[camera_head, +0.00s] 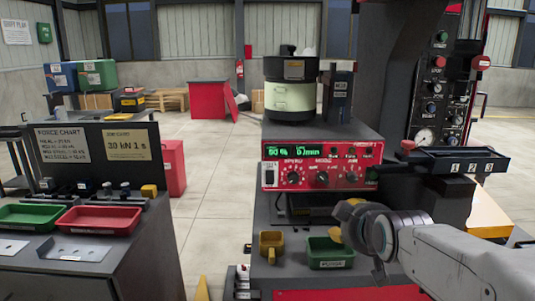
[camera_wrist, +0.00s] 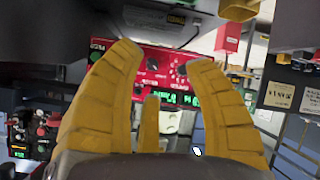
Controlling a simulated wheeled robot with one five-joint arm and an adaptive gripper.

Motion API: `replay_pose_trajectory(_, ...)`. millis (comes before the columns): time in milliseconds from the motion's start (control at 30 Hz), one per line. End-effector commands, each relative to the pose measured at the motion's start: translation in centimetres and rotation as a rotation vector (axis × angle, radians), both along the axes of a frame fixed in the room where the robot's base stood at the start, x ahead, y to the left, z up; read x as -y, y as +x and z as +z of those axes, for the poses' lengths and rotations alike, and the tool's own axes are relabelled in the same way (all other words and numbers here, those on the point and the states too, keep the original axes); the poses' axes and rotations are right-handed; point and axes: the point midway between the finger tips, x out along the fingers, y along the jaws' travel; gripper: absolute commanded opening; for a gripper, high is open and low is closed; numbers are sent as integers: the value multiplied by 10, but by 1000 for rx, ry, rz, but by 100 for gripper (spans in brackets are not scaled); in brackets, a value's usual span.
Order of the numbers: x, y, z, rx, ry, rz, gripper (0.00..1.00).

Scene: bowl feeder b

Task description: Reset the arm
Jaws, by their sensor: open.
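My gripper (camera_wrist: 163,62) is open in the wrist view, its yellow fingers spread wide with nothing visible between them. In the camera_head view my gripper (camera_head: 349,222) is in the lower right, in front of the red control unit and beside a green bin (camera_head: 328,256). My grey arm reaches in from the right edge. The red control unit (camera_head: 345,178), with green digits and knobs, stands behind my gripper. In the wrist view the control unit (camera_wrist: 180,62) appears upside down beyond the fingers.
A yellow scoop (camera_head: 271,245) stands left of the green bin. A feeder bowl (camera_head: 291,68) sits on the control unit. A dark panel column (camera_head: 440,90) and small dark tray (camera_head: 455,160) are near my arm. A red tray (camera_head: 98,219) lies on the left bench. Open floor separates the benches.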

Motion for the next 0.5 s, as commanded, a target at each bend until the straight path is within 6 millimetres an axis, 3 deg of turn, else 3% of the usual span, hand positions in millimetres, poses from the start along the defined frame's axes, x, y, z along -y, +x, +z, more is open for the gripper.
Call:
replay_pose_trajectory(33,0,-20,19,-52,28,-18,48)
replay_pose_trajectory(500,0,-204,34,-545,242,-256,48)
